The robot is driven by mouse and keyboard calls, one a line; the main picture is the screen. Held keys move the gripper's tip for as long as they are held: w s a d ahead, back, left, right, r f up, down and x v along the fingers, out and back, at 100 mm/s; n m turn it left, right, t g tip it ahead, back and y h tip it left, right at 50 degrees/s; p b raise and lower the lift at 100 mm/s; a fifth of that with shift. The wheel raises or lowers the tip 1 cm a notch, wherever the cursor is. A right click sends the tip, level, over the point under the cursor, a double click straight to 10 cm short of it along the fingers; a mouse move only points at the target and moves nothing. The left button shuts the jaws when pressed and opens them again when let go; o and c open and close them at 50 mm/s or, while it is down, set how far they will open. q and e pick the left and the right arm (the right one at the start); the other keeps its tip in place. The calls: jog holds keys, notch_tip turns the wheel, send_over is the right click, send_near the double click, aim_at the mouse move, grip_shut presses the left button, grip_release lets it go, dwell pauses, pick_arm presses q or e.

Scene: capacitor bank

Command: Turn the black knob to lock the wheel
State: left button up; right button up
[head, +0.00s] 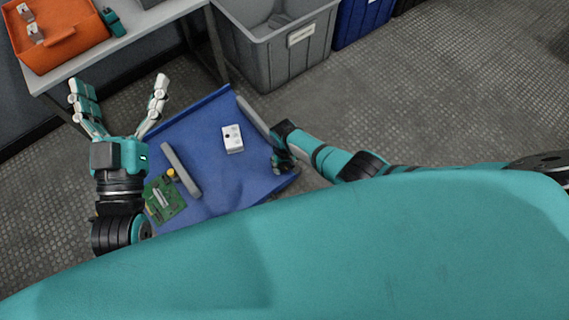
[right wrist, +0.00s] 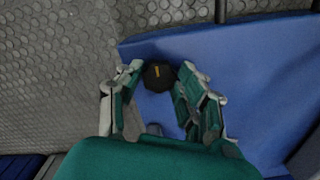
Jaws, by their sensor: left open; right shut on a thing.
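The black knob (right wrist: 158,77) shows in the right wrist view, with a yellow mark on its face. It sits between the two fingers of my right gripper (right wrist: 160,70), which is shut on it at the edge of a blue panel (right wrist: 262,75). In the head view my right gripper (head: 280,160) is at the right side of the blue panel (head: 215,185), and the knob is hidden there. My left gripper (head: 119,92) is open and empty, left of the panel. I cannot make out the wheel in either view.
A white box (head: 233,139), a grey bar (head: 181,170) and a green circuit board (head: 163,200) are on the blue panel. A table (head: 150,22) with an orange tray (head: 60,45) stands at the upper left. A grey bin (head: 278,55) stands behind. Floor at the right is clear.

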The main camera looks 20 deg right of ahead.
aim_at(284, 166)
jog(key=o, duration=1.2)
jog(key=shift+c, duration=0.2)
jog(key=shift+r, duration=0.1)
notch_tip(284, 166, up, 12)
